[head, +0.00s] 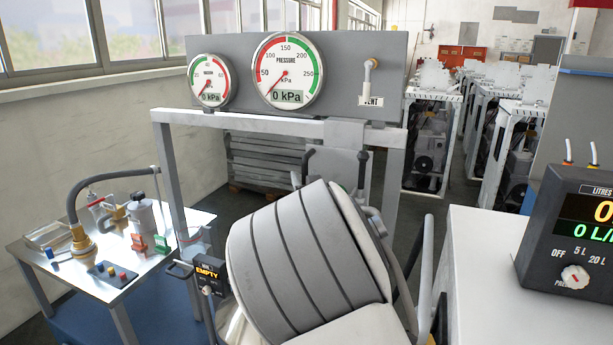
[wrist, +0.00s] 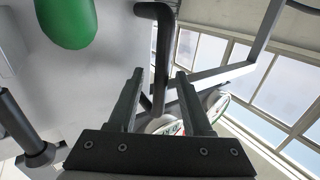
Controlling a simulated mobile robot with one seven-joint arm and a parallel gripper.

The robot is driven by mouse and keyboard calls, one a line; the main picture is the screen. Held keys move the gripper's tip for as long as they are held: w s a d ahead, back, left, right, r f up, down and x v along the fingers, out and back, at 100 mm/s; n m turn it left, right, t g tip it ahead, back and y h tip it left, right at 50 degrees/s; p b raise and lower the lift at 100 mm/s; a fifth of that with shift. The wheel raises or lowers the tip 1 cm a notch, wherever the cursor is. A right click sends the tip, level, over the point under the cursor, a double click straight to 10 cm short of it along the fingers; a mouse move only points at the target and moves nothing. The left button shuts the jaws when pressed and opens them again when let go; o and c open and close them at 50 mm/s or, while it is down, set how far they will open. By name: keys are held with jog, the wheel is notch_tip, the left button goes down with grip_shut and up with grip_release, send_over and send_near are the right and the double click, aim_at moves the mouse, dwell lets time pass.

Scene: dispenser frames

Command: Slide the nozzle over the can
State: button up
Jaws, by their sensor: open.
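In the head view, a black display reading EMPTY (head: 209,271) stands low at the centre left, with a black handle loop (head: 181,269) beside it. I cannot tell whether it belongs to the can, most of which is not visible there. A black hose with a brass end (head: 80,240) arches over the side table; I cannot tell whether it is the nozzle. In the wrist view, my gripper (wrist: 157,85) is open, its two dark fingers apart. A bent black tube (wrist: 162,45) shows between and beyond the fingers; I cannot tell whether they touch it.
The side table (head: 150,268) at left holds a grey canister (head: 143,213) and small fittings. A grey frame (head: 392,190) carries two round gauges reading 0 kPa. A meter box (head: 570,240) sits on a white cabinet (head: 480,260) at right. A green rounded thing (wrist: 67,20) is close in the wrist view.

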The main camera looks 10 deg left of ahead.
jog(key=shift+w, duration=0.1)
grip_shut()
dwell(1.4)
